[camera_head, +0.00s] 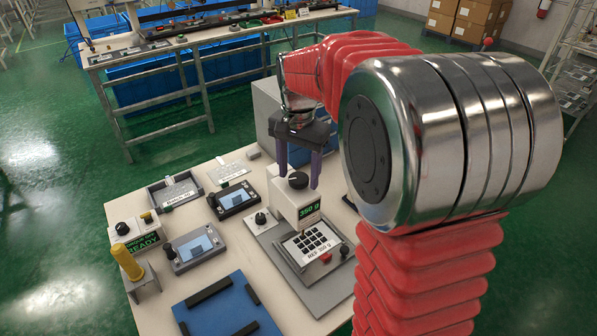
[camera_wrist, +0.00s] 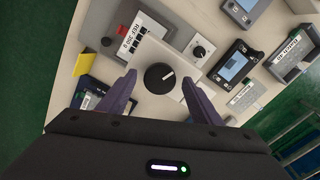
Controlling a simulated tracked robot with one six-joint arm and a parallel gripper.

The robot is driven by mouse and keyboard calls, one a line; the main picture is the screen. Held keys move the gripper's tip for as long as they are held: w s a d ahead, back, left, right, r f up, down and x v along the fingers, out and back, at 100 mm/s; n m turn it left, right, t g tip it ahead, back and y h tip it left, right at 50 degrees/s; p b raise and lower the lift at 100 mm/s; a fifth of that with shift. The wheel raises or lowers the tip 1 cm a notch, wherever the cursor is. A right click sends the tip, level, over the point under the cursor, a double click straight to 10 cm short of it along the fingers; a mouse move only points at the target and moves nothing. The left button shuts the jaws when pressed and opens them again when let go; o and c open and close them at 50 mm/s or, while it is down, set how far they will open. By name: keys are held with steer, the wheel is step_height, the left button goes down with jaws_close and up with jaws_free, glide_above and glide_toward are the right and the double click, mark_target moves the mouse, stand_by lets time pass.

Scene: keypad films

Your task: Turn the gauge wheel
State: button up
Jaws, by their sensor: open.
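The gauge wheel is a round black knob (camera_head: 298,180) with a white pointer line, on top of a pale gauge head (camera_head: 309,199) whose green display reads 350 g. In the wrist view the wheel (camera_wrist: 160,76) shows between my two purple fingertips, with a gap on each side. My gripper (camera_head: 299,176) is open and empty, pointing down over the wheel. I cannot tell whether the fingertips are level with the wheel or still above it. Under the gauge head lies a keypad film (camera_head: 311,242) with black keys, labelled REF 350 g.
A smaller black knob (camera_head: 261,218) stands left of the gauge head. Devices with screens (camera_head: 234,198), a tray (camera_head: 174,191), a READY box (camera_head: 139,236), a yellow-handled tool (camera_head: 127,262) and a blue fixture (camera_head: 226,308) fill the table's left and front.

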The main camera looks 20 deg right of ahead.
step_height(320, 180, up, 14)
steer(key=shift+f, duration=0.2)
stand_by(0.4)
stand_by(0.5)
steer(key=n+t, duration=0.1)
steer(key=n, duration=0.3)
glide_above(297, 182)
step_height(297, 182, down, 5)
steer(key=s+a+f+n+t, duration=0.2)
steer(key=s+a+n, duration=0.1)
steer(key=s, duration=0.6)
steer(key=s+a+f+n+t, duration=0.2)
steer(key=s+a, duration=0.3)
steer(key=s, duration=0.5)
steer(key=shift+a+f+n+t, duration=0.2)
steer(key=shift+f+n+t, duration=0.1)
steer(key=shift+n, duration=0.6)
steer(key=shift+c, duration=0.4)
